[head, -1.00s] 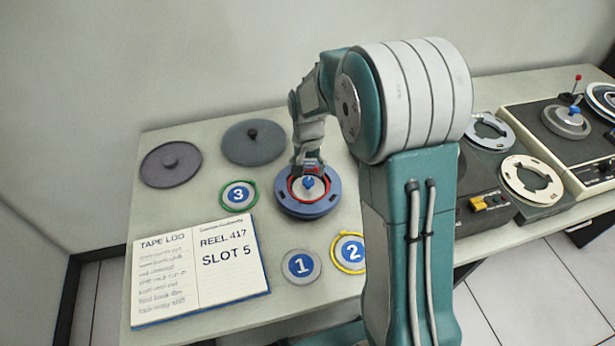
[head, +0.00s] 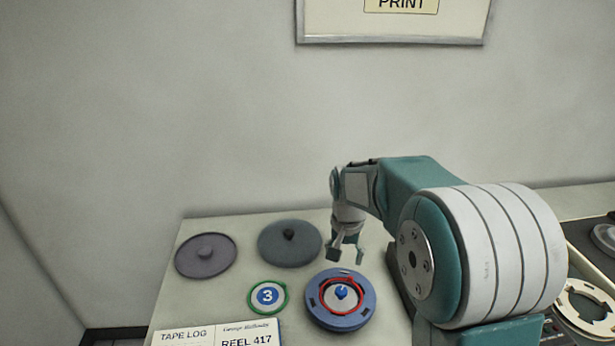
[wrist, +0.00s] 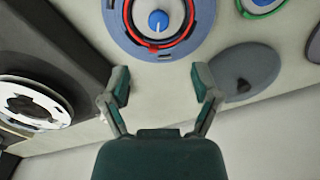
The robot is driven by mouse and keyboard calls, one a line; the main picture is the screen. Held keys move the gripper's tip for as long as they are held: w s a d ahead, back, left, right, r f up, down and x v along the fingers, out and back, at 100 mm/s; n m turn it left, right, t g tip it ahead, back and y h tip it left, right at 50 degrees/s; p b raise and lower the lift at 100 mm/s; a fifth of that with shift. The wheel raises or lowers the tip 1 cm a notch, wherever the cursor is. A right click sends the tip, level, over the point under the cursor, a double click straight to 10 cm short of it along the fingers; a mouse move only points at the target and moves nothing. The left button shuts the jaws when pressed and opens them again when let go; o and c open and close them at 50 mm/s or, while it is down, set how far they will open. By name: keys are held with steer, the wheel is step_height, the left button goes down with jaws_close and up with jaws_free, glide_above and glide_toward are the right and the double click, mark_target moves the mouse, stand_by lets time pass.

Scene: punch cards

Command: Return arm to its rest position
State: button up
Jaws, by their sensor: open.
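My gripper (head: 345,256) is open and empty, held above the table behind the blue reel. In the wrist view my gripper (wrist: 162,88) shows its two fingers spread, with nothing between them. The blue reel (head: 318,313) lies flat on the table with a red ring (head: 328,305) and a blue knob (head: 341,292) at its centre. The reel also shows in the wrist view (wrist: 117,27), beyond the fingertips and apart from them. My arm reaches in from the right and hides part of the table.
Two dark grey round lids (head: 222,262) (head: 272,241) lie at the back left. A green-rimmed disc marked 3 (head: 281,307) and the tape log (head: 185,336) lie in front. A machine with pale reels (head: 585,303) stands right. A framed sign hangs on the wall (head: 180,110).

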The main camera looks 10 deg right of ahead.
steer(key=s+r+n+t, duration=0.2)
steer(key=s+r+t, duration=0.1)
steer(key=s+r, duration=0.7)
steer(key=s+n+t, duration=0.2)
steer(key=s+n, duration=0.1)
steer(key=s, duration=1.1)
steer(key=shift+s+r+t, duration=0.2)
steer(key=shift+r+t, duration=0.1)
steer(key=shift+r, duration=0.1)
